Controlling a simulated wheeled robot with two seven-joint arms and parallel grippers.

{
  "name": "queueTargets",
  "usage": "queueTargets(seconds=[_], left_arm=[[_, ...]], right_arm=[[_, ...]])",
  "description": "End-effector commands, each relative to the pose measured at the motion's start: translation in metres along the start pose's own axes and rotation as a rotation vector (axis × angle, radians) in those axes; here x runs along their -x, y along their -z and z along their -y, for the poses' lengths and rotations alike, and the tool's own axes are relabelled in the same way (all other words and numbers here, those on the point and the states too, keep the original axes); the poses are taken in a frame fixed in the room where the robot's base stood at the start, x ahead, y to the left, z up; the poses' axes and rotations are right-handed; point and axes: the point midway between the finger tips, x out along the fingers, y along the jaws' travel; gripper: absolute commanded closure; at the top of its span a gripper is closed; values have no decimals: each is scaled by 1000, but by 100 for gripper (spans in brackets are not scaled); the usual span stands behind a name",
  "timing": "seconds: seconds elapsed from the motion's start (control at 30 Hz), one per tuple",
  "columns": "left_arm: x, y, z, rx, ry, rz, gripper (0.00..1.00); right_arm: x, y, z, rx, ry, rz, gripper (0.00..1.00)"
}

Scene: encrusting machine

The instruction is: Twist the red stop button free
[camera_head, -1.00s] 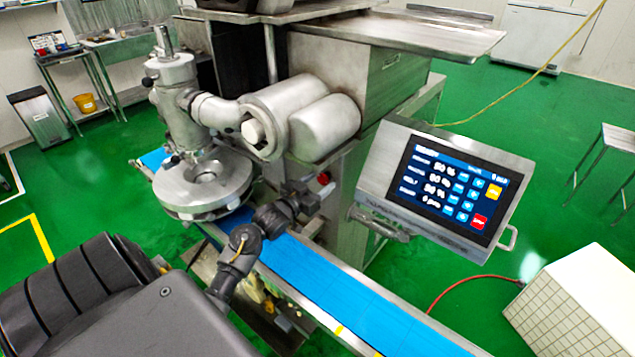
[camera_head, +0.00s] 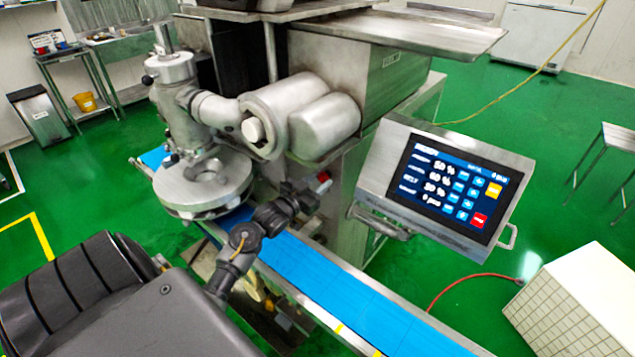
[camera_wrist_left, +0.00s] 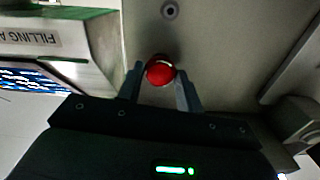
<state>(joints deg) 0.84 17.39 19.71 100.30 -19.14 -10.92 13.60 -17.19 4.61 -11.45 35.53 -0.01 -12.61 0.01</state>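The red stop button (camera_head: 323,176) sits on the grey front of the machine, just left of the touch screen, partly hidden behind my gripper in the head view. In the left wrist view the round red button (camera_wrist_left: 160,70) lies between the two fingertips. My left gripper (camera_head: 312,190) is at the button, with one finger on either side of it. The fingers (camera_wrist_left: 159,78) look parted, with a narrow gap on each side of the button; contact is hard to judge. My right gripper is in neither view.
The control panel (camera_head: 450,190) with its lit screen and a side handle (camera_head: 378,228) are close to the right of the gripper. The blue conveyor belt (camera_head: 330,285) runs below the arm. The steel filling head (camera_head: 203,185) stands to the left.

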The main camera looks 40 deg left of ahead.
Motion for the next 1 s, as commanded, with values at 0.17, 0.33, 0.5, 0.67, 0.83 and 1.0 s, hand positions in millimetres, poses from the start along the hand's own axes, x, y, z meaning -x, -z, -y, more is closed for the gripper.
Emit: queueTargets(seconds=[0.17, 0.33, 0.5, 0.67, 0.83, 1.0], left_arm=[[0, 0, 0, 0, 0, 0, 43], [0, 0, 0, 0, 0, 0, 43], [5, -1, 0, 0, 0, 0, 43], [28, -4, -1, -2, -1, 1, 43], [63, -4, 0, -2, -1, 2, 43], [92, -3, 0, -1, 0, 2, 43]], right_arm=[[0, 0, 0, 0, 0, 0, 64], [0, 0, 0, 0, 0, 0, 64], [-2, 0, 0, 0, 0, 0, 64], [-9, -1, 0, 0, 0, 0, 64], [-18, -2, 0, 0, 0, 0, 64], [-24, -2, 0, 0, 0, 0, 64]])
